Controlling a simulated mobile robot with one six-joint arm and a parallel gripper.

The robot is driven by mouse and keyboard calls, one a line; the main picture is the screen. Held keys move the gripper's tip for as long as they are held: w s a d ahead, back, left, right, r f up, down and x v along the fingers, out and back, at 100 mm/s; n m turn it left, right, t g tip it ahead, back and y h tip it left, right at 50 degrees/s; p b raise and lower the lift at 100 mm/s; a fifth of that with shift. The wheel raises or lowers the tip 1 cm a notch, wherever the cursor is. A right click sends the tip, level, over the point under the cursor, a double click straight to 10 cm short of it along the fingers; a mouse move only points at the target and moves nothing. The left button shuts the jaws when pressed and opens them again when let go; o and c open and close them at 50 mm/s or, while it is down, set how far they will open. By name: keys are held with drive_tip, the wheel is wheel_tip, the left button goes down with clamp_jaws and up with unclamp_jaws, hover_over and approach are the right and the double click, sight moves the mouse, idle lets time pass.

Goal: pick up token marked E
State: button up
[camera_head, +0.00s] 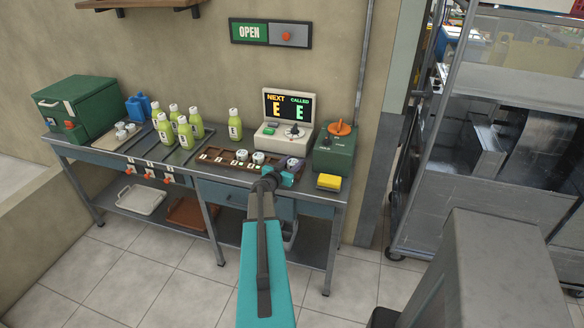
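A brown token tray (224,162) lies along the front of the metal counter, with small light labels on its front edge. Several round pale tokens stand in it: one token (242,155), another token (258,157) beside it, and a third token (292,162) at the right end. Their letters are too small to read, so I cannot tell which is marked E. My gripper (287,179) is at the front right of the tray, close to the right-end token in the picture. My arm hides part of the counter's front. The finger opening is not clear.
A display (288,106) shows E under both NEXT and CALLED. Several green bottles (235,124) stand behind and left of the tray. A green box with an orange knob (334,150) and a yellow block (329,182) are right. A metal cart (510,90) stands far right.

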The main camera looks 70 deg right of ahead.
sight(293, 162)
drive_tip(key=c, duration=0.3)
drive_tip(key=shift+r+b, duration=1.4)
drive_tip(key=shift+r, duration=3.6)
